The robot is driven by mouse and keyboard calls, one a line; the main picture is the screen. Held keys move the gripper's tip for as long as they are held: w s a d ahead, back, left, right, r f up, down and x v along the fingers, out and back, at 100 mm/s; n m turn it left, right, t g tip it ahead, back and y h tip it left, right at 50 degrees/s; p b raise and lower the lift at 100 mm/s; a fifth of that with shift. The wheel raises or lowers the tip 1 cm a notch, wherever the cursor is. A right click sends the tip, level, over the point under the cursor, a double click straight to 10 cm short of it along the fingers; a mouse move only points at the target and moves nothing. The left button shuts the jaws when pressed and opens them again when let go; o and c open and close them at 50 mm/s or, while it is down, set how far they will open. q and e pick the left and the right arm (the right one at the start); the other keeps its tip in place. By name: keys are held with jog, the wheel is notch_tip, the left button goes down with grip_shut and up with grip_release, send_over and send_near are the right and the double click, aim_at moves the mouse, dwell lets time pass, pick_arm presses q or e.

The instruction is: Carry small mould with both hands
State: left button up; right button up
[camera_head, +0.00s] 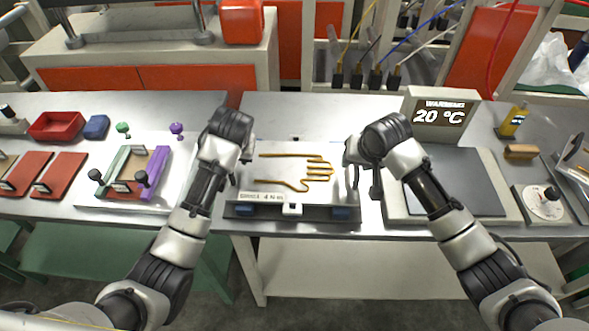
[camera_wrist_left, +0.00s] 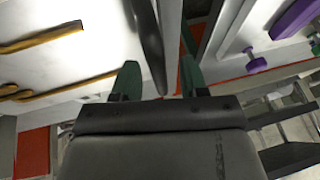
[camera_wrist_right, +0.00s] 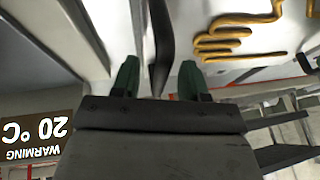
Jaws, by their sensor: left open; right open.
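The mould, a white plate (camera_head: 270,175) with a raised golden hand outline (camera_head: 310,172), lies on a low stand at the middle bench's front. A dark upright handle rises at each side, shown in the left wrist view (camera_wrist_left: 148,45) and the right wrist view (camera_wrist_right: 160,40). My left gripper (camera_head: 240,168) is at the plate's left edge, open, its green-tipped fingers (camera_wrist_left: 158,82) on either side of the left handle. My right gripper (camera_head: 354,168) is at the right edge, open, its fingers (camera_wrist_right: 158,82) on either side of the right handle. Contact cannot be told.
A dark warming plate (camera_head: 460,183) with a 20 °C display (camera_head: 440,113) stands close on the right. A small frame with green and purple sides (camera_head: 155,170), red plates (camera_head: 60,173) and a red tray (camera_head: 56,125) are on the left. Bare bench lies behind the mould.

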pick_arm(q)
jog(key=shift+w+f, duration=0.1)
jog(key=shift+f, duration=0.25)
pick_arm(e)
jog(key=shift+w+a+f, duration=0.1)
jog(key=shift+f, duration=0.2)
pick_arm(q)
jog(key=shift+c, duration=0.2)
pick_arm(e)
jog(key=shift+c, duration=0.2)
pick_arm(q)
grip_shut()
pick_arm(e)
grip_shut()
pick_arm(q)
jog(key=shift+r, duration=0.1)
jog(key=shift+w+r, duration=0.15)
pick_arm(e)
jog(key=shift+w+r, duration=0.15)
jog(key=shift+r, duration=0.1)
